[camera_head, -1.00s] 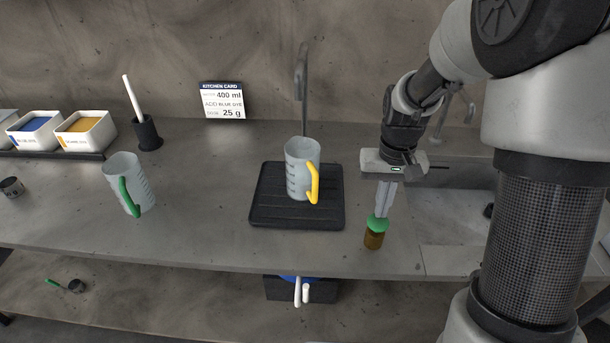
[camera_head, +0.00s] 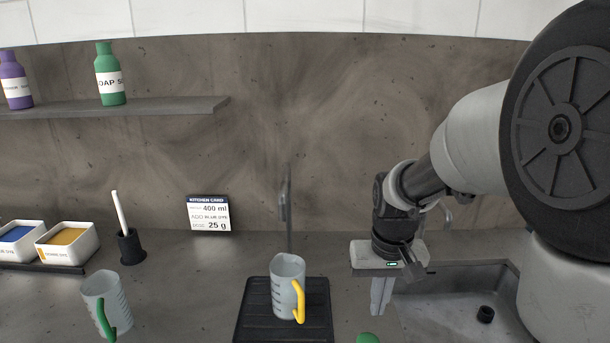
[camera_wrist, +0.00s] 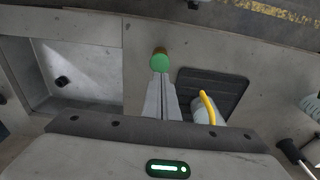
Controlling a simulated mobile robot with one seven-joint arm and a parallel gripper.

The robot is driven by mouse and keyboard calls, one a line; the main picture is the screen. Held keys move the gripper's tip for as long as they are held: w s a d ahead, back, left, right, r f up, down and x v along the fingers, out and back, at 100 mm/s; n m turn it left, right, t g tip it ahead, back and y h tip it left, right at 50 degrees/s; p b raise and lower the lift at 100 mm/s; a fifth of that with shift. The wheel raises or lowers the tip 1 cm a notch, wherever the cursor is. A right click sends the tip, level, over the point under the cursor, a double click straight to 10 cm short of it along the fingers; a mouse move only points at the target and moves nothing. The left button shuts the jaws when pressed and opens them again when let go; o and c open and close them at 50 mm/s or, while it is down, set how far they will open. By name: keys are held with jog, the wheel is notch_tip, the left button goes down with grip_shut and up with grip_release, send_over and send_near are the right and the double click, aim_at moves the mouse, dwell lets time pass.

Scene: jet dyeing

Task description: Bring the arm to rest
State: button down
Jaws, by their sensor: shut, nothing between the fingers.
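My gripper (camera_head: 378,314) points down above the bench at the right, left of the sink. Its two fingers are together with nothing between them. A jar with a green lid (camera_head: 367,338) stands below the fingertips, at the bottom edge of the head view; only its lid shows there. In the wrist view the green lid (camera_wrist: 159,62) lies just beyond the closed fingertips (camera_wrist: 161,76), and there is a gap between fingers and lid in the head view.
A measuring jug with a yellow handle (camera_head: 287,283) stands on a black mat (camera_head: 255,322) left of my gripper. A green-handled jug (camera_head: 103,300) stands farther left. A sink (camera_head: 450,300) lies at the right. A faucet (camera_head: 285,200) rises behind the mat.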

jog(key=s+r+t+p, duration=0.1)
jog(key=s+r+t, duration=0.3)
jog(key=s+r, duration=0.9)
jog(key=s, duration=0.3)
jog(key=shift+r, duration=0.2)
jog(key=shift+w, duration=0.25)
dwell(1.0)
jog(key=g+p, duration=0.3)
jog(key=g, duration=0.2)
send_over(368, 340)
notch_tip(368, 340, down, 17)
jog(key=shift+f+b, duration=2.3)
jog(key=shift+f, duration=1.15)
jog(key=shift+f+b, duration=0.4)
jog(key=shift+f, duration=0.2)
